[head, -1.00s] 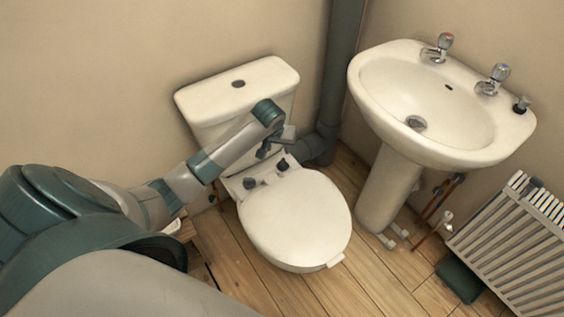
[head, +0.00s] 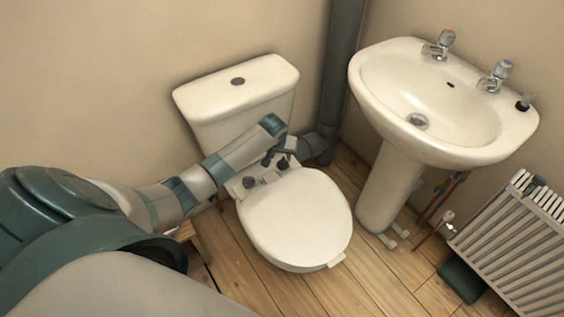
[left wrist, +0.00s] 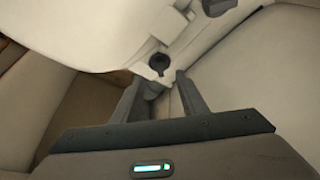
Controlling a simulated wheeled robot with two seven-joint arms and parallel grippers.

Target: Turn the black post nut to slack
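Two black post nuts stand at the back of the white toilet seat (head: 296,215), a left one (head: 250,182) and a right one (head: 282,164). My left gripper (head: 279,157) is behind the seat, close to the right nut and partly overlapping it in the head view. In the left wrist view my left gripper (left wrist: 157,77) is open, its two fingers apart and empty. A black nut (left wrist: 159,63) shows just beyond the fingertips, roughly midway between them; the fingers are not closed on it. My right gripper is not in view.
The white cistern (head: 240,90) stands right behind my left gripper. A grey pipe (head: 340,80) runs up the corner to the right. A pedestal basin (head: 385,190) and radiator (head: 515,240) are further right. The wooden floor (head: 350,285) in front is clear.

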